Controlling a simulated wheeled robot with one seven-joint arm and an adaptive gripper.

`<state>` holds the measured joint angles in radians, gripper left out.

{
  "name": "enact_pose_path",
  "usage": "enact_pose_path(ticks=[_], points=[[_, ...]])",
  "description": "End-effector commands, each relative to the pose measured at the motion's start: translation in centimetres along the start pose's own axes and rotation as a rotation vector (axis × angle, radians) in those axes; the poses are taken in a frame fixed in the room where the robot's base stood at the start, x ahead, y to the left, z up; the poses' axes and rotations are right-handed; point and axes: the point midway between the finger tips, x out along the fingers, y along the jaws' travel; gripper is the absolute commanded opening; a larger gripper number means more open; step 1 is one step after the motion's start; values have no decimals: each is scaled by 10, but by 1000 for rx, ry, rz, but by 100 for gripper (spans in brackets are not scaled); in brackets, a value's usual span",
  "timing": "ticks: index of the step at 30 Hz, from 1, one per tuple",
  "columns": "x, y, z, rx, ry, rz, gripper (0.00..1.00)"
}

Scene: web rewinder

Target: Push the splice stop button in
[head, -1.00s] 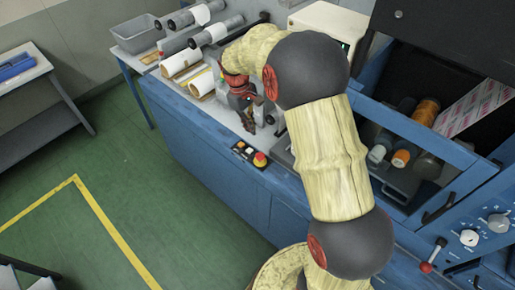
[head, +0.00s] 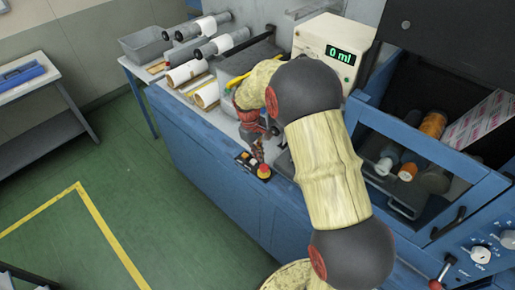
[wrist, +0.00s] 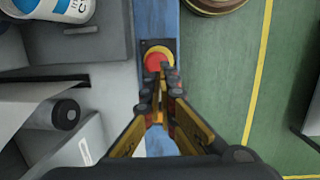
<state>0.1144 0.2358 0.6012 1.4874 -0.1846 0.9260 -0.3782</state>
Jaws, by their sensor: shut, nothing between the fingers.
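The red mushroom-shaped stop button (head: 264,171) sits on a yellow base at the right end of a small black control panel (head: 240,163), on the front edge of the blue machine. In the wrist view the red button (wrist: 154,61) with its yellow ring shows just beyond my fingertips. My gripper (head: 258,153) is shut and empty, pointing down over the panel beside the red button. In the wrist view its fingertips (wrist: 161,72) overlap the button's near edge. I cannot tell whether they touch it. My gripper partly hides the panel's other buttons.
A white box with a green "0 ml" display (head: 340,54) stands behind my arm. Paper rolls (head: 186,73) and a grey bin (head: 147,44) lie at the back left. A blue-framed guard (head: 425,160) is at right. The green floor in front is open.

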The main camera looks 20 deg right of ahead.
Motion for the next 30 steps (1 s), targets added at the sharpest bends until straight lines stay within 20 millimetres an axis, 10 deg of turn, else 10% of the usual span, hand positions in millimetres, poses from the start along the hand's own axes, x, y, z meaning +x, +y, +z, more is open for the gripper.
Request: enact_pose_path(ticks=[30], points=[[66,-2,-2,0,-2,-2,0]])
